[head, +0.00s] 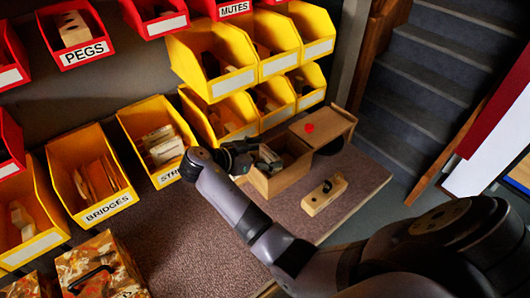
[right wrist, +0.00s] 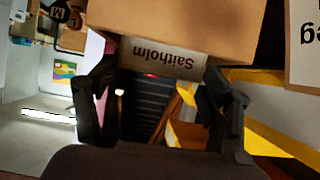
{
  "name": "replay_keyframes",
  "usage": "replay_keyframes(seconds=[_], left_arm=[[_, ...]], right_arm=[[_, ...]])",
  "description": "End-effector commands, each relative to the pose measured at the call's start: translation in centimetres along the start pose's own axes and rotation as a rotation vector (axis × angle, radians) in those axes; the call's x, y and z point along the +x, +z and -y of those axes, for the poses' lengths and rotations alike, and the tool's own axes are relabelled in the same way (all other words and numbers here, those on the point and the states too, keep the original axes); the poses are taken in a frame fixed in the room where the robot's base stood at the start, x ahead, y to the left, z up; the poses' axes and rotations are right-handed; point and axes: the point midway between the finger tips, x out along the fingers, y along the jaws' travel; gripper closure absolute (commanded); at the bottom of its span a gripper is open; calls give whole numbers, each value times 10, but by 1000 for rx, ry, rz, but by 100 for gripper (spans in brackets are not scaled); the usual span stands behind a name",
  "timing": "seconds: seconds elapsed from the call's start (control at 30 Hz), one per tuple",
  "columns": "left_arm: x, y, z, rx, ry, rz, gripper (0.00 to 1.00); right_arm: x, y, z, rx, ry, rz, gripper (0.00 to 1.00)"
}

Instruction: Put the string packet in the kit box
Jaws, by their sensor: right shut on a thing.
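The kit box (head: 290,179) is an open wooden box on the bench mat, with a wooden top bearing a red dot (head: 309,127) behind its opening. My right gripper (head: 262,158) is at the left side of its opening, low over the rim. It is shut on the string packet (right wrist: 163,62), whose pale strip printed "Saitholm" shows upside down between the fingers in the right wrist view. The packet is mostly hidden in the head view, so I cannot tell how deep it sits. My left gripper is not in view.
Yellow bins, including the strings bin (head: 157,139) and bridges bin (head: 88,172), stand left and behind. A wooden block (head: 324,196) with a dark part lies in front of the box. A patterned case (head: 101,267) is at lower left. Bare mat (head: 190,235) lies between.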

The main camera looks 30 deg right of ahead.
Motion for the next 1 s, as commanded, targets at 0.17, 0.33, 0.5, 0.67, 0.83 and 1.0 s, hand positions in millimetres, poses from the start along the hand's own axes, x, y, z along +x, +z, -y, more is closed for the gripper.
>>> replay_keyframes(seconds=[0.17,0.33,0.5,0.67,0.83,1.0], left_arm=[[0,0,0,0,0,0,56],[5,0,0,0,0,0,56],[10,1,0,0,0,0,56],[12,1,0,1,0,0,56],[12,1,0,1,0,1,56],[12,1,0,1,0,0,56]], right_arm=[[0,0,0,1,0,-1,45],[2,4,0,1,0,0,45],[5,9,0,-1,1,1,45],[6,14,-1,-6,2,4,44],[6,14,0,-7,1,5,19],[6,12,1,-2,-3,2,7]])
